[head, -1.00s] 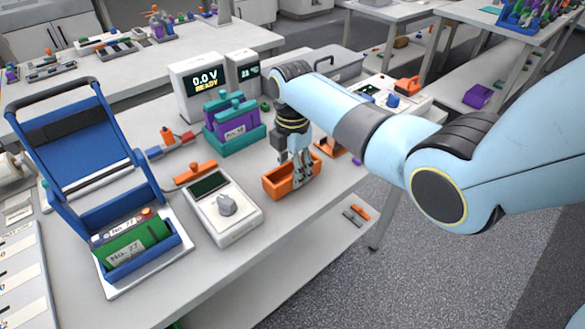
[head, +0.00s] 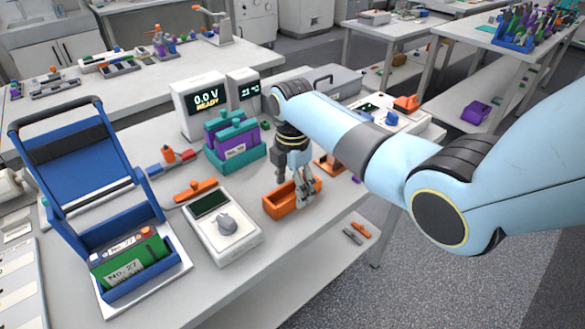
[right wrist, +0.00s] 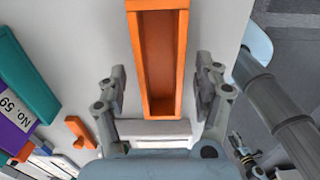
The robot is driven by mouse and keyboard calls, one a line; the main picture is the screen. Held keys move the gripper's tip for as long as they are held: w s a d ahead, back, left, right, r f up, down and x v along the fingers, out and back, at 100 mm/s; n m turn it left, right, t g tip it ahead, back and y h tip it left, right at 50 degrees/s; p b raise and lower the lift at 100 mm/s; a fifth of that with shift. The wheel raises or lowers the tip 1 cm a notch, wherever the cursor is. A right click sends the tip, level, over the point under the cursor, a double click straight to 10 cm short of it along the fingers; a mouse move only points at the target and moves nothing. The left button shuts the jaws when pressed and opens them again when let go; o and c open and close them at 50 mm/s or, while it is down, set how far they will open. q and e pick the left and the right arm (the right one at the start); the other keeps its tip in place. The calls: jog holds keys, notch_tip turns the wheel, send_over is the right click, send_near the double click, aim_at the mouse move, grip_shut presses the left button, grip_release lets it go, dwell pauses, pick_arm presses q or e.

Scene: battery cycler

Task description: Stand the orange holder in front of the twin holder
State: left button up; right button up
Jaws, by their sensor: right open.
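The orange holder (head: 280,209) is an empty, open-topped long box on the bench, right of the white meter. It also shows in the right wrist view (right wrist: 136,60), long side running away from the gripper. My right gripper (head: 299,190) is open over it and hides part of it. In the wrist view its fingers (right wrist: 161,85) stand on either side of the box, with gaps at both sides. The teal holder (head: 240,169), which looks like the twin holder, stands behind and left, with purple and teal blocks in it.
The white meter (head: 225,238) with a grey knob lies left of the orange holder. A display unit (head: 198,103) stands behind the teal holder. A blue frame (head: 75,160) with a green block is at left. The bench front edge is close to the orange holder.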

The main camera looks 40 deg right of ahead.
notch_tip(320, 180, up, 11)
jog(key=shift+r, duration=0.15)
dwell(0.5)
